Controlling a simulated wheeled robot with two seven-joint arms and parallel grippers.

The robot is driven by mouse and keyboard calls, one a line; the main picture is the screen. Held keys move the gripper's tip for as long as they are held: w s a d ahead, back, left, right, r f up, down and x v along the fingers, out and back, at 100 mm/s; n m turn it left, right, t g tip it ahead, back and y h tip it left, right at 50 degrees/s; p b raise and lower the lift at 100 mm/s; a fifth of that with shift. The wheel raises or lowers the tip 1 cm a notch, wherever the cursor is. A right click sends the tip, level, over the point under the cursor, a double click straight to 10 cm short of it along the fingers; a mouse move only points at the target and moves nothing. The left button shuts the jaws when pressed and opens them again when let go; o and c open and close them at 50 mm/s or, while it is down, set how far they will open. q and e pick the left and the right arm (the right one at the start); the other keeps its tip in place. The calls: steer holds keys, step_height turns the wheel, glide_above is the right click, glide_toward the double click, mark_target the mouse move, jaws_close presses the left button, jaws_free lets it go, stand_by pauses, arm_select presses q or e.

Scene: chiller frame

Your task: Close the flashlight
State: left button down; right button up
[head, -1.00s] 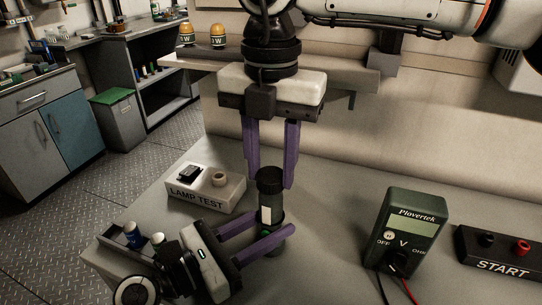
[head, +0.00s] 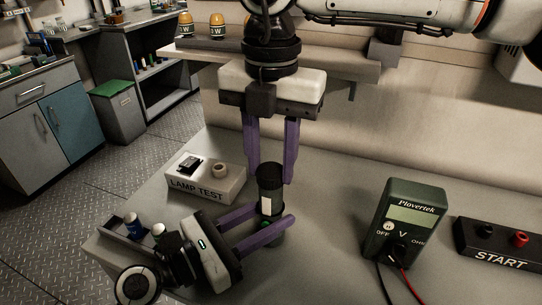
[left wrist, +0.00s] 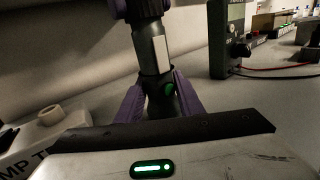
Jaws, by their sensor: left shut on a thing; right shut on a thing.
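The flashlight stands upright over the bench, a dark cylinder (head: 265,206) with a white label. It also shows in the left wrist view (left wrist: 158,55). My right gripper (head: 270,180) comes from above and is shut on its dark top section (head: 270,177). The upper and lower sections are in line. The fingers hide part of both sections, and I cannot tell whether the flashlight's joint is fully closed.
A lamp test box (head: 205,184) stands behind left. A small tray (head: 115,228) with batteries is left of my left gripper. A multimeter (head: 405,225) with leads and a start box (head: 497,245) stand to the right. The bench between flashlight and multimeter is clear.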

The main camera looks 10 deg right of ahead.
steer(key=shift+f, duration=0.2)
steer(key=m, duration=0.5)
steer(key=shift+m, duration=0.3)
steer(key=m, duration=0.8)
steer(key=shift+s+m, duration=0.15)
steer(key=shift+m, duration=0.15)
steer(key=m, duration=0.2)
steer(key=s, duration=0.1)
steer(key=shift+a+f+m, duration=0.25)
steer(key=shift+a+m, duration=0.05)
steer(key=shift+m, duration=0.1)
steer(key=shift+f+m, duration=0.1)
steer(key=shift+m, duration=0.3)
steer(key=shift+w+d+m, duration=0.1)
steer(key=shift+d+m, duration=0.05)
steer(key=shift+m, duration=0.25)
steer(key=shift+w+d+r+m, duration=0.2)
steer(key=shift+w+m, duration=0.15)
steer(key=shift+m, duration=0.05)
